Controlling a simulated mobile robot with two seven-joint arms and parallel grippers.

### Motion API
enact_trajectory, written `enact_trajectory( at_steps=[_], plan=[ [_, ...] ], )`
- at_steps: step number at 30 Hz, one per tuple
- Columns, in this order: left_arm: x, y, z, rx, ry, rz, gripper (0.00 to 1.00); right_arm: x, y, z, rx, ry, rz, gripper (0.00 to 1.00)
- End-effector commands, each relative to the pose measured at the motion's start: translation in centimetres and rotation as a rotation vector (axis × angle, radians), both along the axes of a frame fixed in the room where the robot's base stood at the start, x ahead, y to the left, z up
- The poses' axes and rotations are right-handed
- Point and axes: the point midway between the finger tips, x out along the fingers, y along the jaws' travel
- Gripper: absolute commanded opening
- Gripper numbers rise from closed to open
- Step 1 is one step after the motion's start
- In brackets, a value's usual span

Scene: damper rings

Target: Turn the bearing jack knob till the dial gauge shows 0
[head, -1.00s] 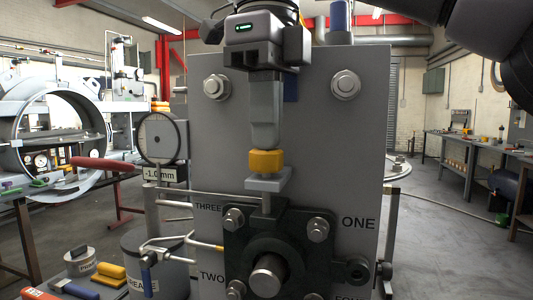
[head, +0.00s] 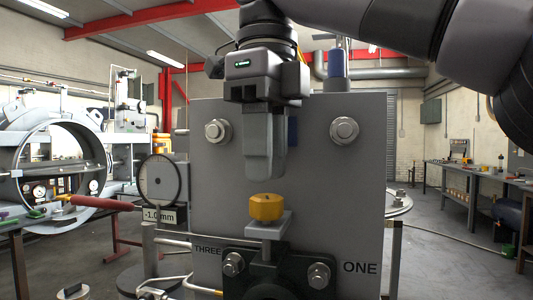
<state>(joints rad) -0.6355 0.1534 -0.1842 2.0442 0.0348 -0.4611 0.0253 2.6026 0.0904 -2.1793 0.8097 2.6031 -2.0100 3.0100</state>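The yellow bearing jack knob (head: 266,208) sits on a grey bracket above the dark bearing housing (head: 285,262), in front of the grey plate. My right gripper (head: 265,180) points straight down above the knob, with a small gap between its fingertips and the knob's top. Its fingers line up one behind the other from here, so I cannot tell whether they are apart. The round dial gauge (head: 160,181) stands left of the plate; its label (head: 159,216) reads -1.0 mm. My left gripper is not in view.
The tall grey plate (head: 335,180) with large bolts stands right behind the knob. A red-handled tool (head: 103,203) and thin rods lie to the left near the gauge. My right arm spans the upper right. Workbenches stand farther off on the right.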

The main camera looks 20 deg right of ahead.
Motion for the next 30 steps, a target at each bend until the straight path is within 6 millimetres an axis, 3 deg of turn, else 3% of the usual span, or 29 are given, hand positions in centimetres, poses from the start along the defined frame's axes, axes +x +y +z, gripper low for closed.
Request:
enact_trajectory(
  at_steps=[15, 30],
  plan=[
    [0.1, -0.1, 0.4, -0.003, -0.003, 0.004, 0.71, 0.0, 0.0, 0.4, 0.000, 0.000, 0.000, 0.25],
    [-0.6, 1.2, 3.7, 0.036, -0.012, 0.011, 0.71, 0.0, 0.0, 5.9, 0.000, 0.000, 0.000, 0.25]
  ],
)
